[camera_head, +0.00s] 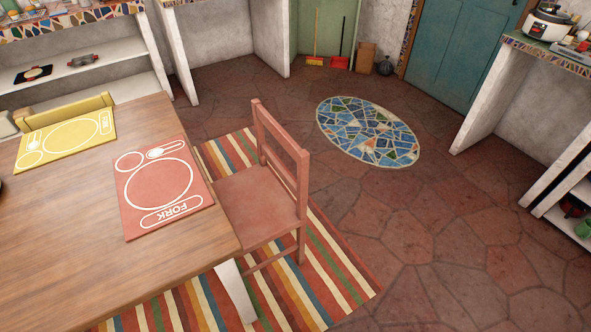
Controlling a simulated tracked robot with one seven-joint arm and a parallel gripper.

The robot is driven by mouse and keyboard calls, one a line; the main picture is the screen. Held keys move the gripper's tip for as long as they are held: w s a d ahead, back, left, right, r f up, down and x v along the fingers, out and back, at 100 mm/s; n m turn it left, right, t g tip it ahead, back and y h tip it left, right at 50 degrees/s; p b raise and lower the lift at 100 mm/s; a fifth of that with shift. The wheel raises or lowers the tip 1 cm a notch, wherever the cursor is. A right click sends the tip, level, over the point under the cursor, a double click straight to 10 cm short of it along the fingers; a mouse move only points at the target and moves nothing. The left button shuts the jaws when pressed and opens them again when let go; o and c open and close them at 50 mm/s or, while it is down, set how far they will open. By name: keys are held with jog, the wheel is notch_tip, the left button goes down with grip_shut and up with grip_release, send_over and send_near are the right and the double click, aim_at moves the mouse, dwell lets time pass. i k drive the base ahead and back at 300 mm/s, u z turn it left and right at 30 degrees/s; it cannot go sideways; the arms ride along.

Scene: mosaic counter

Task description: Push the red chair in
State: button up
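The red chair (258,199) stands upright at the right side of the wooden table (60,240). Its backrest (282,148) faces away from the table, towards the open floor on the right. The front of its seat is at the table's edge, near the red placemat (163,187); whether the seat goes under the tabletop I cannot tell. The chair's legs stand on the striped rug (335,262), and some are partly hidden. My gripper is not in view.
A yellow chair (65,107) stands at the table's far side by a yellow placemat (66,143). The stone floor (420,225) right of the red chair is clear, with a flat round mosaic (367,131). White shelving (545,205) stands at the right.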

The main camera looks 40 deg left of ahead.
aim_at(260, 212)
jog(key=u, duration=0.55)
jog(key=i, duration=1.4)
jog(key=u, duration=0.65)
jog(key=k, duration=0.9)
jog(key=u, duration=0.15)
jog(key=i, duration=0.95)
jog(key=z, duration=0.05)
